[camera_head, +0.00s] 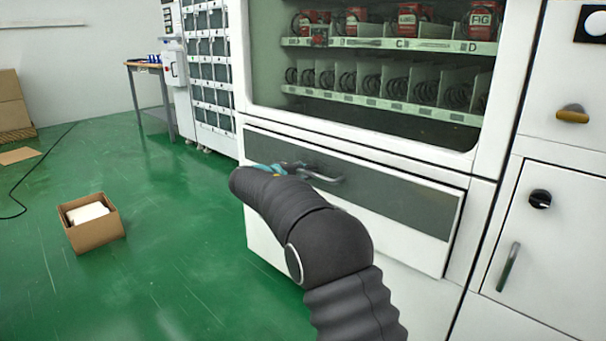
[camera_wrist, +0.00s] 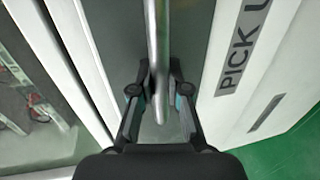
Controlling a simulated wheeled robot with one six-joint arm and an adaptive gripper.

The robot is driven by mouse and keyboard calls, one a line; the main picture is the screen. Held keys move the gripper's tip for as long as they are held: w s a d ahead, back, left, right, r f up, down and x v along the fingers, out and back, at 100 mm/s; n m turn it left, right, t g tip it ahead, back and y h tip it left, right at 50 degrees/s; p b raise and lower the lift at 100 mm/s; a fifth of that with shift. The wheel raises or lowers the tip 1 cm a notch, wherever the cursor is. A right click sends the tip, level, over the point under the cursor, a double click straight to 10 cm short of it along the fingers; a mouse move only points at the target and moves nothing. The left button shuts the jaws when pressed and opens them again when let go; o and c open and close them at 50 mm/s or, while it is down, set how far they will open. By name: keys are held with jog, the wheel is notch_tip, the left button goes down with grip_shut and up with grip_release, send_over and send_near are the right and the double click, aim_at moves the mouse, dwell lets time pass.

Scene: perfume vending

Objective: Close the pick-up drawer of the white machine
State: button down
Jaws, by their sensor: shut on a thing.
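The pick-up drawer (camera_head: 400,200) is the wide front with a dark grey panel low on the white machine (camera_head: 490,200). Its lower right edge seems to stand a little proud of the machine body; how far it is out is hard to tell. Its metal bar handle (camera_head: 328,178) crosses the grey panel. My gripper (camera_head: 283,168) is at the handle's left part, mostly hidden behind my dark arm. In the wrist view my gripper (camera_wrist: 160,68) has a finger on each side of the handle (camera_wrist: 157,30) and is shut on it. "PICK U" lettering shows on the drawer's white strip (camera_wrist: 240,60).
Above the drawer is a glass window (camera_head: 370,60) with shelves of red boxes and coils. A white cabinet door (camera_head: 545,250) with a handle is at right. An open cardboard box (camera_head: 95,235) stands on the green floor at left, with free floor around it.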

jog(key=shift+r+x, duration=0.15)
jog(key=shift+x, duration=0.5)
jog(key=shift+r+x, duration=0.15)
jog(key=shift+x, duration=0.5)
jog(key=shift+r, duration=0.1)
jog(key=c, duration=1.1)
grip_release()
jog(key=shift+w+d, duration=0.1)
jog(key=shift+d, duration=0.1)
jog(key=shift+c, duration=0.2)
jog(key=shift+a, duration=0.15)
jog(key=v, duration=1.2)
jog(key=shift+f, duration=0.2)
